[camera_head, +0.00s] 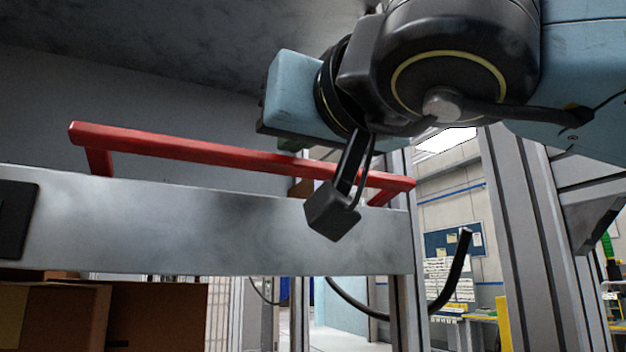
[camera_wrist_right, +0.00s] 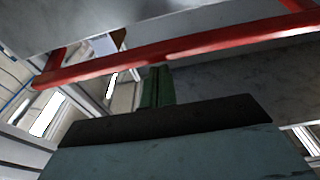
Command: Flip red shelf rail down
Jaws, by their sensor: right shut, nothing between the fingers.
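The red shelf rail (camera_head: 200,148) stands raised above the grey metal shelf front (camera_head: 200,228). Its two short end legs reach down to the shelf front. My right gripper's blue body is above the rail, right of its middle, and a dark bracket hangs in front of the rail's right part. The fingers do not show clearly in the head view. In the wrist view, the green fingers of my right gripper (camera_wrist_right: 158,70) are shut and empty, their tips close to the red rail (camera_wrist_right: 180,46); contact cannot be told. My left gripper is not in view.
Cardboard boxes (camera_head: 150,315) are below the shelf front at the left. A dark panel (camera_head: 16,220) is on its left end. Metal posts (camera_head: 515,230) and a black curved hose (camera_head: 455,275) are at the right. A grey surface spans overhead.

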